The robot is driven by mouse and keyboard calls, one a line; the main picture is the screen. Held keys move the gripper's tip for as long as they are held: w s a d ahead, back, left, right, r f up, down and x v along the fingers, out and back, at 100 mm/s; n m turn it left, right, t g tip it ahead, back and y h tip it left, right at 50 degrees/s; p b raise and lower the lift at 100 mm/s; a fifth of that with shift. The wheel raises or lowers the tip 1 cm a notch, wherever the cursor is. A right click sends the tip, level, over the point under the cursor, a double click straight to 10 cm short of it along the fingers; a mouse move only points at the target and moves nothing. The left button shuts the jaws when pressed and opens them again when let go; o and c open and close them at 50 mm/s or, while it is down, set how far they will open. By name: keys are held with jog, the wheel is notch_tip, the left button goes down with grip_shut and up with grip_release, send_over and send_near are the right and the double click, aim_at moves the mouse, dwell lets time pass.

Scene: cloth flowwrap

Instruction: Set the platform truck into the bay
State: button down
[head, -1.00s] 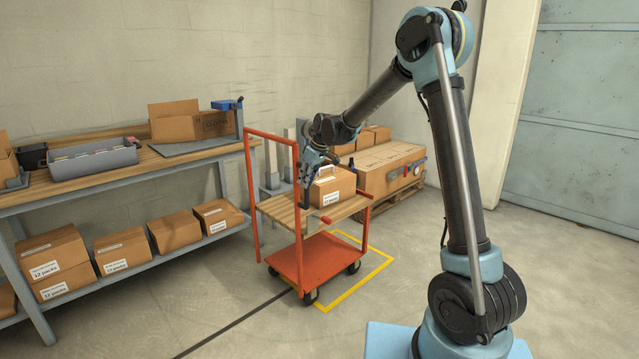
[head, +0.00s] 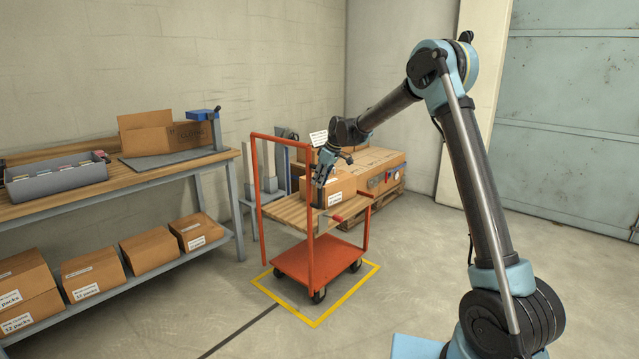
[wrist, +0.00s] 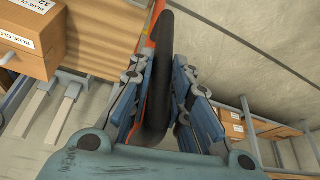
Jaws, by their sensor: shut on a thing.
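The platform truck (head: 318,257) has an orange-red lower deck, a wooden upper deck, an orange handle frame and black wheels. It stands upright on the floor at the middle of the head view. The bay is a yellow outline (head: 345,306) on the floor. The truck's visible wheels appear to be inside the outline; its far side is partly hidden by the truck. My gripper (head: 321,178) is at the truck's handle end, above the wooden deck. In the wrist view, its fingers (wrist: 161,72) are shut around a dark upright grip (wrist: 156,105) on the handle.
A carton (head: 340,189) rides on the upper deck. A workbench (head: 150,178) with cartons on its lower shelf stands left. A pallet with large cartons (head: 383,169) stands behind the truck. A dark floor line (head: 243,328) leads to the bay. Floor at right is clear.

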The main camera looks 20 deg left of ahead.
jog(key=shift+a+r, duration=0.1)
jog(key=shift+a, duration=0.1)
jog(key=c, duration=1.5)
grip_release()
jog(key=shift+d, duration=0.1)
jog(key=v, duration=1.1)
jog(key=shift+d+r, duration=0.25)
jog(key=shift+r, duration=0.05)
